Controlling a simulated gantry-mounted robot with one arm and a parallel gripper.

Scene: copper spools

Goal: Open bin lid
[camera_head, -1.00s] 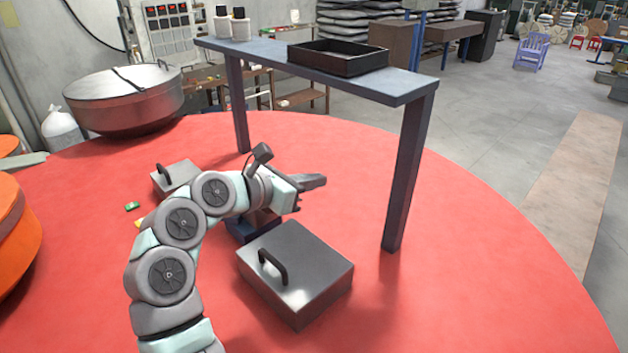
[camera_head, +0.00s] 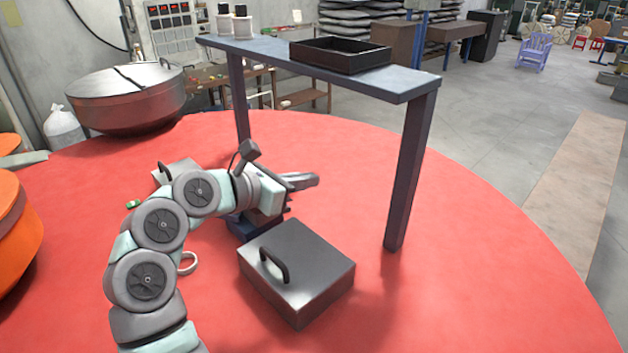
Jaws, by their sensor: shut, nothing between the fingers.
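A grey metal bin with a flat lid (camera_head: 310,255) and a dark curved handle (camera_head: 274,266) stands on the red table, right of my arm. Its lid looks closed. A second, similar lidded bin (camera_head: 178,171) stands farther back on the left, partly hidden behind my arm. My gripper (camera_head: 308,181) is shut and empty. It points right, above and behind the nearer bin, and touches neither handle in this view. A dark blue box-like thing (camera_head: 243,228) lies under my gripper, mostly hidden.
A dark shelf (camera_head: 330,66) on legs stands behind, holding a black tray (camera_head: 340,54) and two small bottles. Its right leg (camera_head: 408,175) rises close to the nearer bin. A pale ring (camera_head: 188,263) and a small green item (camera_head: 133,204) lie left. The red table's right front is clear.

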